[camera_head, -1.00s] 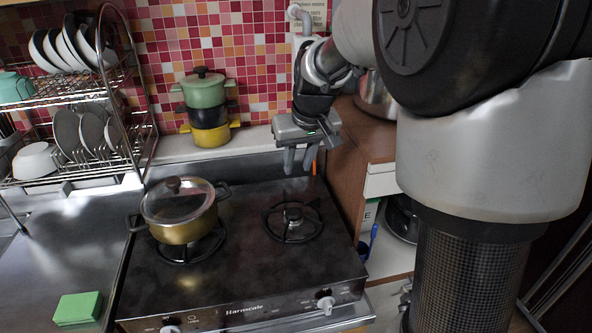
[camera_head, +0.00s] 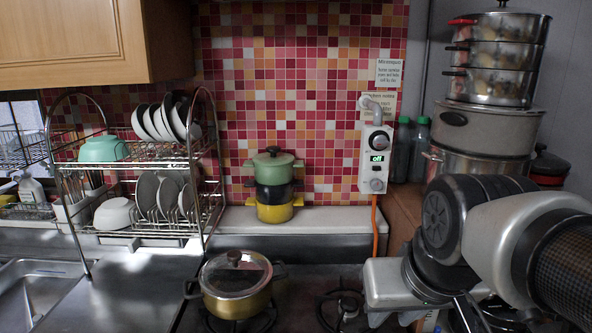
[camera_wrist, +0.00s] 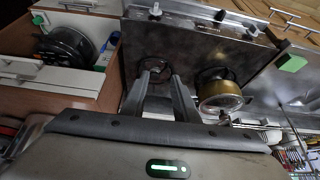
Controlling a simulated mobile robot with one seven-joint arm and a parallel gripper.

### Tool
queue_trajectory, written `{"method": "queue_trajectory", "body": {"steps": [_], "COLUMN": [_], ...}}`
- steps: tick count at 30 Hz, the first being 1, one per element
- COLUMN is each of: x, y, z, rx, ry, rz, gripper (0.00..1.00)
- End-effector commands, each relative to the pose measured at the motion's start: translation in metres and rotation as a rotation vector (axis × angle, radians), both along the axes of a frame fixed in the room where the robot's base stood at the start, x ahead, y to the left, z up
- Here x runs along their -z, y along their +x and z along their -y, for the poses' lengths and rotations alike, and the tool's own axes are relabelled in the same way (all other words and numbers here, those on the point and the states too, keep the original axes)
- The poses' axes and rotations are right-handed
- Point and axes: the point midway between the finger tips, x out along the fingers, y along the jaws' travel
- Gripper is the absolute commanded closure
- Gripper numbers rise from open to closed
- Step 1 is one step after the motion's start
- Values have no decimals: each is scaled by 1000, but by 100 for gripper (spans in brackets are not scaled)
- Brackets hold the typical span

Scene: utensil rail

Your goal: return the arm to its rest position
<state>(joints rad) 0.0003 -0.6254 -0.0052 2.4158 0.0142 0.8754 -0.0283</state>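My gripper (camera_wrist: 159,82) shows in the wrist view with two grey fingers apart and nothing visible between them. Its fingers point toward the stove (camera_wrist: 190,55), in front of a burner. In the head view my arm is bent at the lower right, in front of the counter's right end. There the fingers are hard to make out. The gold pot with a glass lid (camera_head: 235,285) stands on the left burner, apart from my arm, and also shows in the wrist view (camera_wrist: 220,95).
A switch box reading "off" (camera_head: 376,158) hangs on the tiled wall. Stacked steamers (camera_head: 490,128) stand behind my arm at right. A stacked green, black and yellow pot set (camera_head: 273,190) stands on the ledge. A dish rack (camera_head: 140,237) is at left. An open drawer (camera_wrist: 75,75) shows in the wrist view.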

Motion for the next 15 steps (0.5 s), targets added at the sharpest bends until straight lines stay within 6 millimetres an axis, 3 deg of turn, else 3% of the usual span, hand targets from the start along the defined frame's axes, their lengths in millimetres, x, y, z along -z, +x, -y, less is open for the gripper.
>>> {"method": "queue_trajectory", "body": {"steps": [5, 6, 15], "x": [10, -13, -79], "y": [-38, -34, -33], "z": [2, 1, 1], "rx": [19, 18, 18], "ry": [-6, -5, -4], "rz": [21, 18, 15], "gripper": [73, 73, 73]}}
